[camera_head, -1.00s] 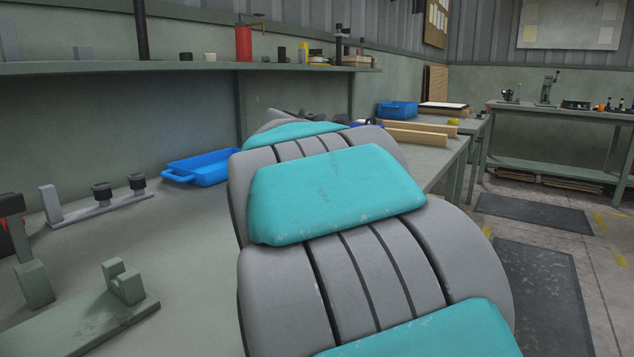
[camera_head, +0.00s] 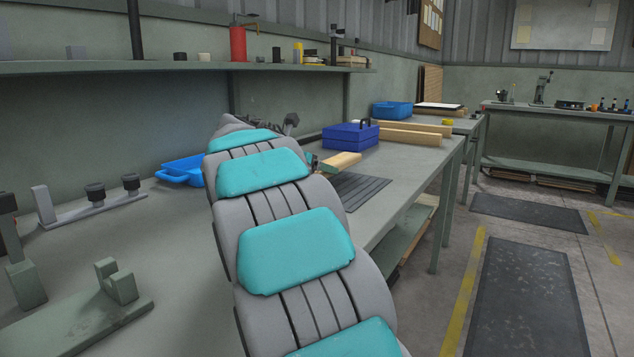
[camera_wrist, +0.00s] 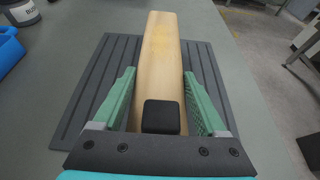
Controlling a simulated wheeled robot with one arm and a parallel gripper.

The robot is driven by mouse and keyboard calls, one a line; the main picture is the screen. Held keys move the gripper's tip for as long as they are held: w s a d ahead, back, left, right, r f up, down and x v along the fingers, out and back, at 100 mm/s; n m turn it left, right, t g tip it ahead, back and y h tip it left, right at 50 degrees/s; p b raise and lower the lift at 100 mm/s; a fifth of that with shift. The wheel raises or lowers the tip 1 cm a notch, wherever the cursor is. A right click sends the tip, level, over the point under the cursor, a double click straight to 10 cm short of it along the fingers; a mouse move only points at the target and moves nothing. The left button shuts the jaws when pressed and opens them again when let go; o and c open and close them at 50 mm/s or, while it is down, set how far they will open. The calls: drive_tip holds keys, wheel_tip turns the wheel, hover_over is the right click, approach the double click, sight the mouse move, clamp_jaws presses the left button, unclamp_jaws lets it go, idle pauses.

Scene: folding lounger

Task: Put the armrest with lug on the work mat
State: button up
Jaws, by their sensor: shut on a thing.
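The armrest with lug is a pale wooden bar (camera_wrist: 161,50) with a small dark block, the lug (camera_wrist: 161,116), at its near end in the wrist view. My gripper (camera_wrist: 160,90) has its green fingers on both sides of the bar and is shut on it. The dark ribbed work mat (camera_wrist: 88,98) lies under the bar, which points away over it. In the head view the armrest (camera_head: 341,160) shows beyond my arm, above the mat (camera_head: 360,189). My arm hides most of the gripper there. Whether the bar touches the mat is unclear.
A blue toolbox (camera_head: 350,136) stands behind the mat, with wooden bars (camera_head: 412,135) near it. A blue tray (camera_head: 183,171) sits to the left behind my arm. A grey fixture (camera_head: 112,283) stands on the bench at front left. The bench right of the mat is clear.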

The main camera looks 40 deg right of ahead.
drive_tip(key=shift+w, duration=0.35)
wheel_tip(320, 180, down, 4)
drive_tip(key=shift+s+r+b, duration=0.1)
drive_tip(key=shift+r+b, duration=0.05)
drive_tip(key=shift+b, duration=0.3)
drive_tip(key=o, duration=1.5)
drive_tip(key=shift+a+r, duration=0.2)
drive_tip(key=shift+a, duration=0.05)
drive_tip(key=p+v, duration=0.1)
drive_tip(key=v, duration=1)
drive_tip(key=shift+s+a+r, duration=0.1)
drive_tip(key=shift+a+r, duration=0.05)
drive_tip(key=shift+a, duration=0.05)
